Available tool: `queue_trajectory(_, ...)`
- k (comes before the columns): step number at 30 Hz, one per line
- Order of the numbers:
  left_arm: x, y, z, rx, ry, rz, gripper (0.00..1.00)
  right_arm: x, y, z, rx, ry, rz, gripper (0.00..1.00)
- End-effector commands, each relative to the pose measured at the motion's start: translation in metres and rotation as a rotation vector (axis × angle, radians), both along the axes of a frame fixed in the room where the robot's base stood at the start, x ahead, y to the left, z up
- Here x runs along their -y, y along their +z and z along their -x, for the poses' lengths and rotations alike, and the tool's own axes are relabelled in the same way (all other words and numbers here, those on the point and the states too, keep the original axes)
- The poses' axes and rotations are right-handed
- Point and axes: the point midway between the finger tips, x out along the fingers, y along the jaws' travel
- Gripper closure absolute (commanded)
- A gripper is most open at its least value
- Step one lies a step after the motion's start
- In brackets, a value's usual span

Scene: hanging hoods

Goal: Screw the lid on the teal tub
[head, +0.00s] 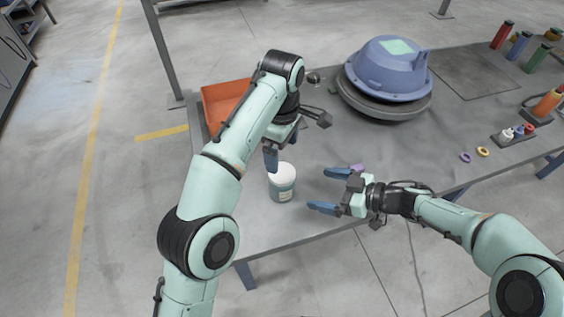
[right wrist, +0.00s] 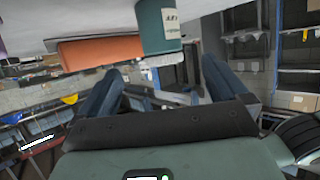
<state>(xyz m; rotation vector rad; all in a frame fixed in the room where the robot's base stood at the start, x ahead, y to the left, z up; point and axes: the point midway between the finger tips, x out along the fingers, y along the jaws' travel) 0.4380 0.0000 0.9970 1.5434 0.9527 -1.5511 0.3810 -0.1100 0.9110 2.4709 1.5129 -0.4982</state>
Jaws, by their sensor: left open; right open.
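The teal tub (head: 281,189) stands upright near the front edge of the grey table, with a white lid (head: 282,173) on top. I cannot tell whether the lid is tight. My left gripper (head: 279,152) is open, just above and behind the tub; one blue finger shows by the lid's far left edge, and the arm hides part of the rest. My right gripper (head: 329,190) is open and empty, right of the tub, its fingers pointing at it with a gap between. In the right wrist view the tub (right wrist: 158,25) appears beyond the spread fingers (right wrist: 160,75).
An orange bin (head: 226,94) stands behind my left arm. A blue housing (head: 388,68) on a round grey base is at the back. A small purple piece (head: 357,168) lies by my right gripper. Rings (head: 482,151), small bottles and coloured cylinders (head: 546,104) are at the right.

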Motion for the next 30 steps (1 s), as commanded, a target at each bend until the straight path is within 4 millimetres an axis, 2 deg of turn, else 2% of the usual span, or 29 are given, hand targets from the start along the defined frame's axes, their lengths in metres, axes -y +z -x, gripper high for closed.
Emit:
queue_trajectory(12,0.0,0.0,0.0,0.0,-0.001,0.001,0.06,0.0,0.0,0.0,-0.001,0.0,0.0,0.0)
queue_trajectory(16,0.0,0.0,0.0,0.0,-0.001,0.001,0.06,-0.006,-0.003,-0.003,-0.001,0.001,-0.002,0.0)
queue_trajectory(20,0.0,0.0,0.0,0.0,-0.001,0.001,0.06,-0.02,-0.01,-0.009,-0.002,0.002,-0.001,0.0)
queue_trajectory(30,0.0,0.0,0.0,0.0,-0.001,0.001,0.06,-0.075,-0.036,-0.037,-0.002,0.002,0.0,0.0)
